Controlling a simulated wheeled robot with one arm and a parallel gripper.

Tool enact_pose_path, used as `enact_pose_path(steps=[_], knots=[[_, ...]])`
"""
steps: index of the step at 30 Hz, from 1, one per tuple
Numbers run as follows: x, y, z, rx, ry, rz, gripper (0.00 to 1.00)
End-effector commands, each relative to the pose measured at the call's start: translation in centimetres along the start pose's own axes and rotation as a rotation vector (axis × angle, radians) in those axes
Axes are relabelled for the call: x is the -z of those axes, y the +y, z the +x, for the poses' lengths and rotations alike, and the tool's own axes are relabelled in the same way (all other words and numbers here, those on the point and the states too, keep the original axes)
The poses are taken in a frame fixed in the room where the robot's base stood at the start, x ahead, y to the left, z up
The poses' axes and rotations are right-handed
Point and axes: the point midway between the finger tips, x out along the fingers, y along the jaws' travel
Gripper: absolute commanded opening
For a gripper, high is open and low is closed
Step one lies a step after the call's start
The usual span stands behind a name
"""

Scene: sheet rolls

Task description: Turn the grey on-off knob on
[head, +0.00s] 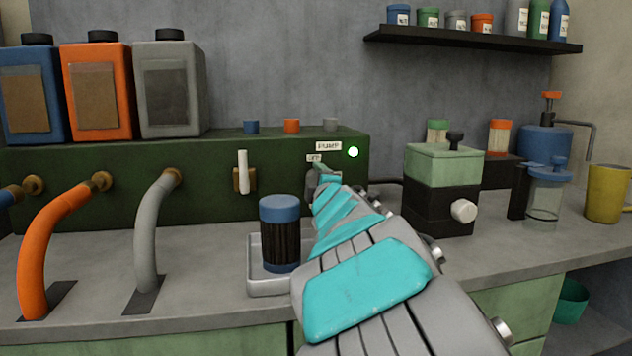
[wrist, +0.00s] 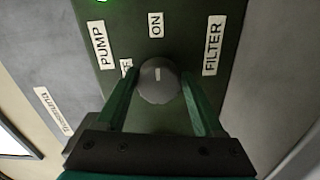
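The grey on-off knob (wrist: 160,82) is round and sits on the dark green panel between my fingers in the wrist view. Its white mark points up in that view, toward the ON label (wrist: 155,25). The OFF label (wrist: 127,68) is partly hidden by my left finger. My gripper (wrist: 160,78) has one finger on each side of the knob, and a thin gap seems to show beside it. In the head view my gripper (head: 328,180) reaches the panel below the PUMP label (head: 328,146) and hides the knob. A green light (head: 353,152) glows beside that label.
A white lever (head: 243,172) is on the panel to the left. A blue-capped dark cylinder (head: 280,232) stands in a tray (head: 270,285) close left of my arm. A green and black box (head: 443,190) stands to the right. A FILTER label (wrist: 214,45) is beside the knob.

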Motion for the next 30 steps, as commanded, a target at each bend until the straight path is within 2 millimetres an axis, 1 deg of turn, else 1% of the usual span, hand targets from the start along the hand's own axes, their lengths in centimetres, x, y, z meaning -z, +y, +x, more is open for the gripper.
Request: enact_pose_path(steps=[1,4,5,12,17,20,23,30], knots=[[0.0,0.0,0.0,-0.001,0.0,0.0,0.76],[0.0,0.1,0.0,-0.001,0.001,-0.001,0.88],[0.0,0.1,0.0,-0.001,0.001,-0.001,0.9],[0.1,0.1,0.0,-0.002,0.001,-0.001,0.9],[0.1,0.1,-0.5,-0.002,0.001,-0.002,0.9],[0.1,0.1,-1.2,-0.002,0.001,-0.002,0.9],[0.0,0.1,-2.3,-0.001,-0.002,-0.003,0.9],[0.0,0.1,-5.7,-0.002,0.0,-0.002,0.9]])
